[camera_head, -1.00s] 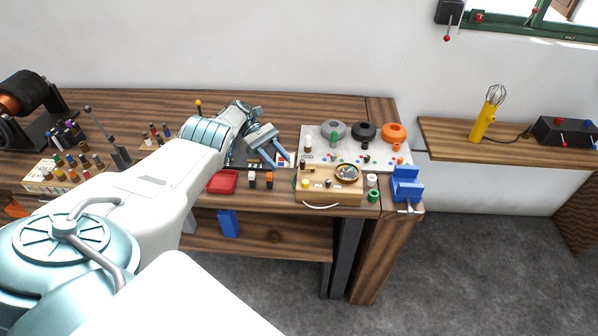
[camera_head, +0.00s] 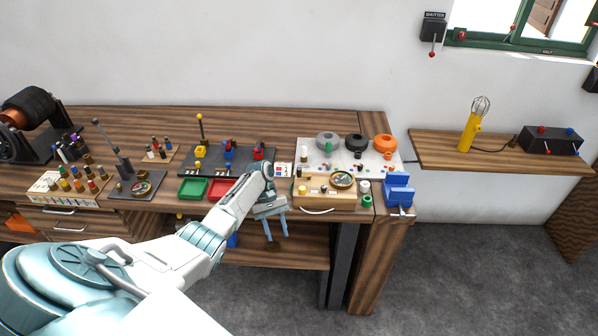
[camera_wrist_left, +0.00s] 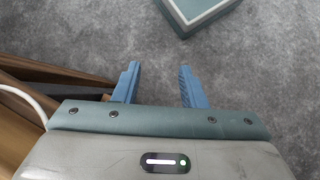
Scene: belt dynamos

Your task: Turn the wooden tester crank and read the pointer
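The wooden tester (camera_head: 316,200) is a light wooden box at the front right of the bench in the head view. It has a round dial (camera_head: 342,180) on top at its right and a yellow knob (camera_head: 302,190) at its left. The crank and the pointer are too small to make out. My left gripper (camera_head: 277,238) hangs in front of the bench edge, left of and lower than the tester, apart from it. In the left wrist view, its two blue fingers (camera_wrist_left: 159,68) are spread with nothing between them. My right gripper is not in view.
Red (camera_head: 221,188) and green (camera_head: 193,188) trays lie left of the tester. A blue vise (camera_head: 398,190) stands at the right corner. Behind the tester, a light board (camera_head: 310,150) holds grey, black and orange rings. The floor in front is clear.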

